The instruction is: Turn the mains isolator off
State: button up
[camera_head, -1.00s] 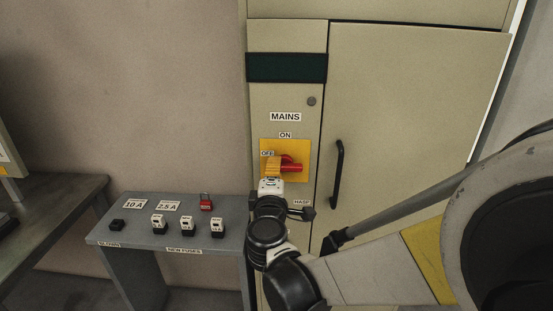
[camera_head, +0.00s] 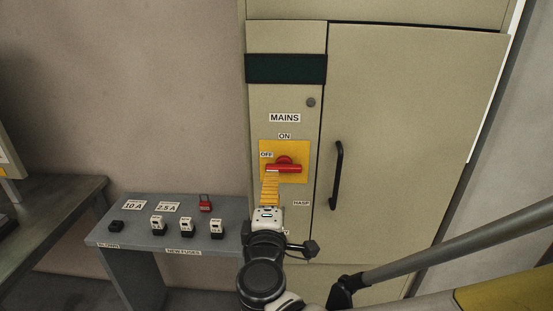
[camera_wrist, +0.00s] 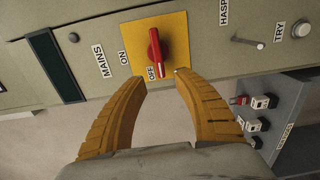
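The mains isolator is a red rotary handle (camera_head: 284,167) on a yellow plate (camera_head: 301,148). In the head view the handle lies horizontal, with its left end beneath the OFF label and ON above. In the wrist view the handle (camera_wrist: 154,50) has a white mark on its end by the OFF label. My gripper (camera_head: 270,176) is just below and in front of the handle's left end in the head view. In the wrist view my gripper (camera_wrist: 160,78) has its two orange fingers apart, with nothing between them and the tips short of the handle.
The cabinet door (camera_head: 420,120) has a black handle (camera_head: 337,175). A grey bench (camera_head: 135,232) at left holds a red padlock (camera_head: 205,203) and several fuses. A hasp (camera_wrist: 247,41) and a TRY button (camera_wrist: 301,29) show in the wrist view.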

jog(key=s, duration=0.3)
jog(key=s+d+f+m+g+h, duration=0.25)
jog(key=d+m+g, duration=0.2)
jog(key=d, duration=0.55)
jog(key=s+d+f+m+g+h, duration=0.1)
jog(key=s+d+f+m+g, duration=0.2)
jog(key=d+m, duration=0.45)
jog(key=s+d+f+m+g+y, duration=0.1)
jog(key=s+m+y, duration=0.1)
jog(key=s, duration=0.3)
jog(key=s+d+f+m+g+y, duration=0.2)
jog(key=s+m, duration=0.1)
jog(key=s, duration=0.2)
jog(key=shift+d+f+m, duration=0.15)
jog(key=shift+m, duration=0.25)
